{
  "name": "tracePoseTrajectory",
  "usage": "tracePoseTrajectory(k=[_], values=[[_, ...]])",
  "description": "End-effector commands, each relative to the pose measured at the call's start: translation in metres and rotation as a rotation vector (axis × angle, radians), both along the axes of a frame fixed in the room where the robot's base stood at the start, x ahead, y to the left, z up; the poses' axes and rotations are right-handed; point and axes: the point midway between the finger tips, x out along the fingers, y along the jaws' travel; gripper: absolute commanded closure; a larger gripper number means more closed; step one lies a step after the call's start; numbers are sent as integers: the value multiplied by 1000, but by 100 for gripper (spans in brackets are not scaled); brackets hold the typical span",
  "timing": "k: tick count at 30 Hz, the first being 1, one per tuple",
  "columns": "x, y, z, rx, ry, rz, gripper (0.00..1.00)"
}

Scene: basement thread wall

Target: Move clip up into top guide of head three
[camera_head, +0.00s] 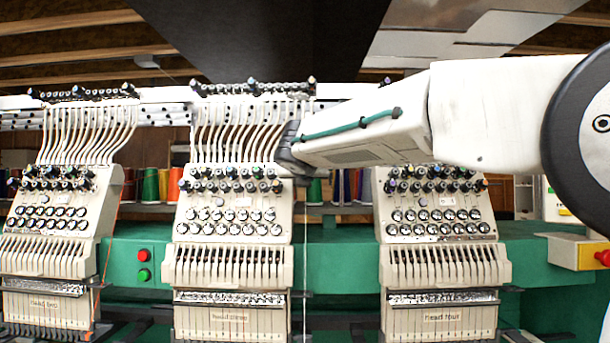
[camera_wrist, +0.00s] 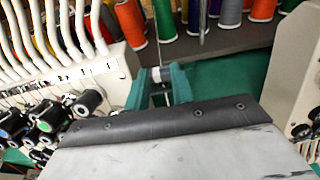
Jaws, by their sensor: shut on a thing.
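Head three (camera_head: 232,317) is the middle sewing head, with rows of tension knobs and white thread tubes rising from it. The top guide (camera_head: 255,90) is the dark-knobbed rail above those tubes. My gripper (camera_head: 288,150) is at the right side of the tubes, below the rail. In the wrist view its teal fingers (camera_wrist: 160,86) are shut on a small pale clip (camera_wrist: 160,74). The clip itself is hidden in the head view. A thin pale thread (camera_head: 305,240) hangs straight down below my gripper, along the right edge of head three.
Head two (camera_head: 45,300) stands to the left and head four (camera_head: 442,317) to the right. Coloured thread cones (camera_head: 160,185) stand on a shelf behind; they also show in the wrist view (camera_wrist: 228,14). Black tension knobs (camera_wrist: 88,101) are close at the left in the wrist view.

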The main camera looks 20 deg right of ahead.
Motion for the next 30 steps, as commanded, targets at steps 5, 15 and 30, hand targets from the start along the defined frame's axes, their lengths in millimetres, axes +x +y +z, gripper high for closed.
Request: tracePoseTrajectory(k=[5,15,30], values=[[-1,0,0,0,0,0,97],[-1,0,-1,0,0,0,97],[-1,1,-1,1,-1,2,51]])
